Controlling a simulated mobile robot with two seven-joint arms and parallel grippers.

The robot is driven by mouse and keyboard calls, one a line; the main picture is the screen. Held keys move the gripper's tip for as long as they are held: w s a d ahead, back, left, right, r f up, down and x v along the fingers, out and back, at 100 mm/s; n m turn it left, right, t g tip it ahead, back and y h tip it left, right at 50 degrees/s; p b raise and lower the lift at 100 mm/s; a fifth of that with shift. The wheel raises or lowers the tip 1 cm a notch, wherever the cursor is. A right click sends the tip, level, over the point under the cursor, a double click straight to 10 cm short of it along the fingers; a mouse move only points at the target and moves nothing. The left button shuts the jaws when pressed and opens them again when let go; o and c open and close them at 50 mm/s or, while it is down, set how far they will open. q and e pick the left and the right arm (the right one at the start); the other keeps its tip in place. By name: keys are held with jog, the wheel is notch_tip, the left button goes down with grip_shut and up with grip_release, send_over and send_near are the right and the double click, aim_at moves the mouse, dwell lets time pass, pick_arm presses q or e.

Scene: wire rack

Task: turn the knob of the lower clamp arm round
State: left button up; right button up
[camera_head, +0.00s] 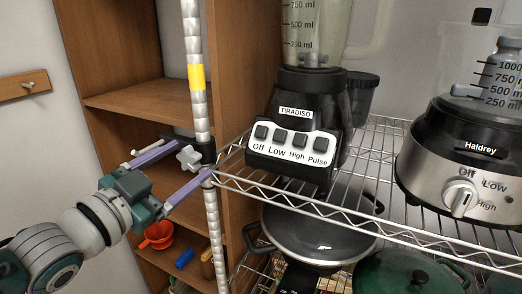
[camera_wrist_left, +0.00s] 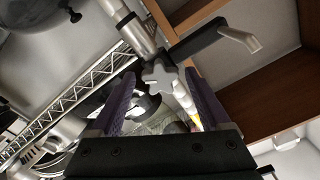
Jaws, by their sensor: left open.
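A grey star-shaped knob (camera_head: 188,157) sits on a black clamp (camera_head: 208,150) fixed to an upright silver pole (camera_head: 194,40). A clamp arm (camera_head: 150,146) reaches left from it; its pale angled end (camera_wrist_left: 240,36) shows in the left wrist view. My left gripper (camera_head: 196,156) is open, its two purple fingers reaching toward the pole on either side of the knob. In the left wrist view the knob (camera_wrist_left: 160,76) lies between the fingertips, with gaps that look clear on both sides. Only one clamp is seen in the head view. My right gripper is not seen.
A wire rack (camera_head: 330,212) stands close right of the pole, holding a black blender (camera_head: 300,110) and a food processor (camera_head: 460,160). Pans (camera_head: 318,240) are below. A wooden shelf unit (camera_head: 140,100) stands behind the pole, with a red funnel-like item (camera_head: 157,236) low down.

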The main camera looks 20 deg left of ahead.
pick_arm(q)
jog(key=s, duration=1)
jog(key=shift+a+b, duration=0.4)
jog(key=shift+w+f, duration=0.1)
